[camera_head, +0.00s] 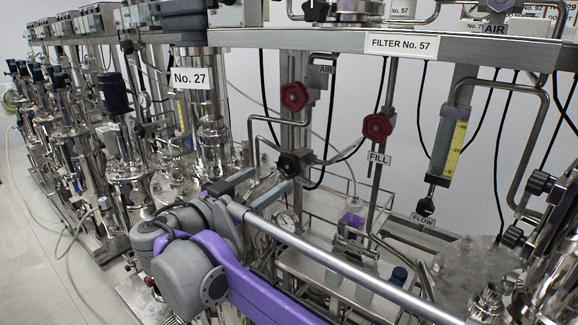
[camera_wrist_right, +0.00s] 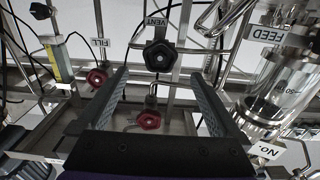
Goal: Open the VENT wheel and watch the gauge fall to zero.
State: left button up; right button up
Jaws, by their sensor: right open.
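The VENT wheel is a black lobed handwheel (camera_wrist_right: 158,57) in the right wrist view, with the VENT label (camera_wrist_right: 157,20) beside it. It also shows in the head view (camera_head: 290,163), left of the FILL label. My right gripper (camera_head: 270,178) is open, its two fingers pointing at the wheel. In the right wrist view the wheel sits just beyond the gap between the fingertips (camera_wrist_right: 160,77), with nothing held. A small round gauge (camera_head: 285,222) shows below the gripper in the head view; its needle is too small to read. My left gripper is not in view.
Red handwheels (camera_head: 293,97) (camera_head: 377,128) sit above and right of the black wheel. The FILL label (camera_head: 379,159) hangs by a pipe. A long metal rail (camera_head: 330,262) crosses in front. Pipes and black cables surround the wheel. Open floor (camera_head: 40,250) lies at left.

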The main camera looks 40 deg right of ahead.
aim_at(287, 167)
jog(key=x, duration=0.9)
jog(key=shift+d+f, duration=0.1)
jog(key=shift+d, duration=0.1)
jog(key=shift+c, duration=0.3)
jog(key=c, duration=1.3)
jog(key=shift+o, duration=0.2)
